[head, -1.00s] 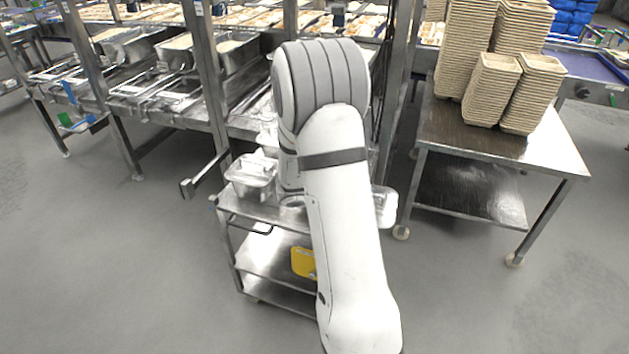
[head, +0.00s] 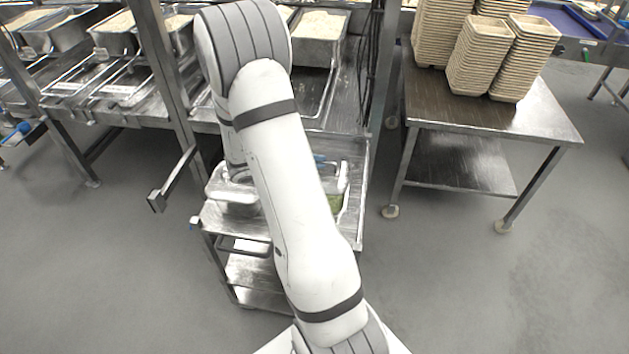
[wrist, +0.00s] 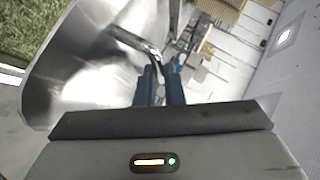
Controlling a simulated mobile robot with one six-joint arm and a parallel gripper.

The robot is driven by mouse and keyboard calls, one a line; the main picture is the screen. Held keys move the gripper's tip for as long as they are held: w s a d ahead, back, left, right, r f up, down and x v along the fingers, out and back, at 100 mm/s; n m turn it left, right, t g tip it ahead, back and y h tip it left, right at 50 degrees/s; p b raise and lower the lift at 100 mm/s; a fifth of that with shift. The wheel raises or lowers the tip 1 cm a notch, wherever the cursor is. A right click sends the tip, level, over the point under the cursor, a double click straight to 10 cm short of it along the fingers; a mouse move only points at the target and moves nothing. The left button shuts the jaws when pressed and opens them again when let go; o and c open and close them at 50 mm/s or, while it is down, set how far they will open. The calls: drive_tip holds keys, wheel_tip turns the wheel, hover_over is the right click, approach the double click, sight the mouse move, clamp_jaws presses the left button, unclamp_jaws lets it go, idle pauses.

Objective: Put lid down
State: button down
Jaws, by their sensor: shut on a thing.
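My gripper (wrist: 160,78) has blue fingers and is shut on the bent handle of a shiny metal lid (wrist: 75,75) in the wrist view. The lid is tilted and held beside a container with green contents (wrist: 25,25). In the head view my arm covers most of the gripper; a bit of blue finger (head: 320,159) shows right of the arm. The lid (head: 344,177) stands nearly on edge there, and a little green (head: 336,203) shows below it. I cannot tell whether the lid touches anything.
A metal cart (head: 352,226) carries the containers, with another metal container (head: 232,190) left of my arm. A steel table (head: 545,118) with stacked trays (head: 484,57) stands at right. A steel post (head: 170,70) and protruding bar (head: 172,182) are near the cart's left. Grey floor is open.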

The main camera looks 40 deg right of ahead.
wheel_tip(320, 180, down, 7)
drive_tip(key=shift+s+d+f+p, duration=0.15)
drive_tip(key=shift+d+p, duration=0.1)
drive_tip(key=shift+p, duration=0.2)
drive_tip(key=shift+f+b, duration=0.65)
drive_tip(key=shift+b, duration=0.05)
drive_tip(key=c, duration=1.5)
unclamp_jaws()
drive_tip(key=shift+c, duration=0.2)
drive_tip(key=shift+r, duration=0.15)
